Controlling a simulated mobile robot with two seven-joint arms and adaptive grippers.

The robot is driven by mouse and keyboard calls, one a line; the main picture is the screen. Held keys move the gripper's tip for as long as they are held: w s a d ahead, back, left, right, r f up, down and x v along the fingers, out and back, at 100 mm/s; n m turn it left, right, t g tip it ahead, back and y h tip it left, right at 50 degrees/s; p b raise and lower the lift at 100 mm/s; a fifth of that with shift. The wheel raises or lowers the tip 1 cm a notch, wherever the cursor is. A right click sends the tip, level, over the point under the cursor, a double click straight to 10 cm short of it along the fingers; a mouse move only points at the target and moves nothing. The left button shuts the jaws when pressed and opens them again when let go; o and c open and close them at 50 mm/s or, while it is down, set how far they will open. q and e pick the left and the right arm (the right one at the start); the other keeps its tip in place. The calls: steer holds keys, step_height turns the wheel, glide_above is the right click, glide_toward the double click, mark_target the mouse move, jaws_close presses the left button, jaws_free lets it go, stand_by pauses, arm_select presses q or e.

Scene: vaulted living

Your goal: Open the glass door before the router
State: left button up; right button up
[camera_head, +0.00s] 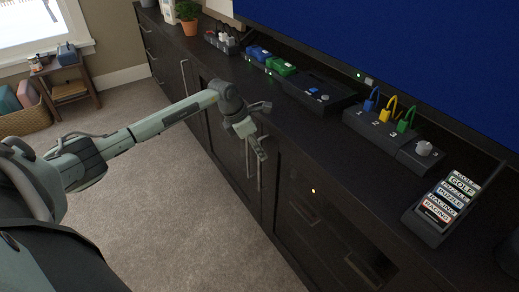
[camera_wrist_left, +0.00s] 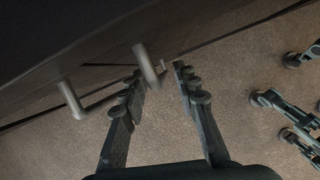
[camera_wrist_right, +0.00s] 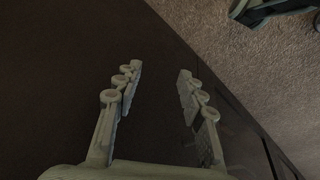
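The long dark cabinet (camera_head: 275,222) has two upright bar handles side by side at its front, by my left gripper (camera_head: 263,130). The nearer handle (camera_head: 260,172) hangs just below the fingers. In the left wrist view my left gripper (camera_wrist_left: 160,72) is open, with one bar handle (camera_wrist_left: 148,66) at the gap between its fingertips; contact cannot be told. The other handle (camera_wrist_left: 70,98) is outside, to the left. A small amber light (camera_head: 313,191) shows on the dark front; the router's body and the glass are not clear. My right gripper (camera_wrist_right: 157,72) is open and empty, over a dark surface.
Carpet (camera_head: 170,215) in front is clear. A side table (camera_head: 68,82) stands far left.

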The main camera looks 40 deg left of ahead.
arm_select(q)
steer(key=shift+w+d+f, duration=0.1)
steer(key=shift+w+f, duration=0.1)
steer(key=shift+f, duration=0.2)
steer(key=shift+c, duration=0.6)
jaws_close()
